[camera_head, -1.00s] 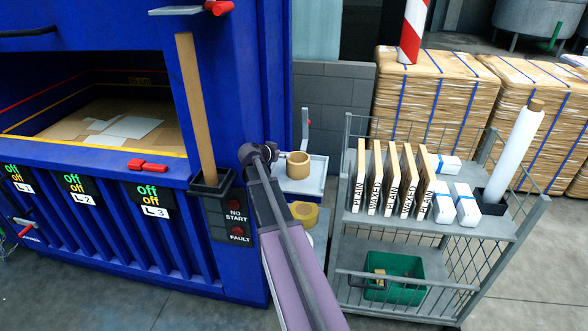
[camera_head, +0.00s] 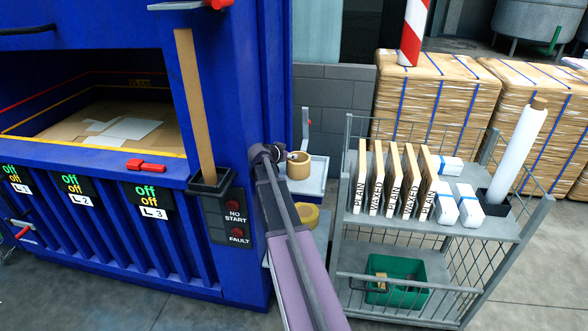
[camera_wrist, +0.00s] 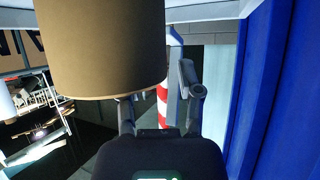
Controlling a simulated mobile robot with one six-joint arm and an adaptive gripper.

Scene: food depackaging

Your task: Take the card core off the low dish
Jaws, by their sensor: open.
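The card core (camera_head: 298,169) is a short tan ring. It stands upright on a pale grey dish (camera_head: 315,187) beside the blue machine. My gripper (camera_head: 284,155) is at the core's upper left rim, and one finger reaches over the rim. In the wrist view the core (camera_wrist: 100,50) is very close and fills the upper left. My gripper (camera_wrist: 158,95) is open there; its right finger is in plain view, and the core hides the left fingertip. I cannot tell whether a finger touches the core.
A yellowish roll (camera_head: 307,214) lies on a surface below the dish. A post with a red knob (camera_head: 306,122) rises behind the dish. The blue machine (camera_head: 262,90) is close on the left. A wire trolley (camera_head: 345,215) with boards stands on the right.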

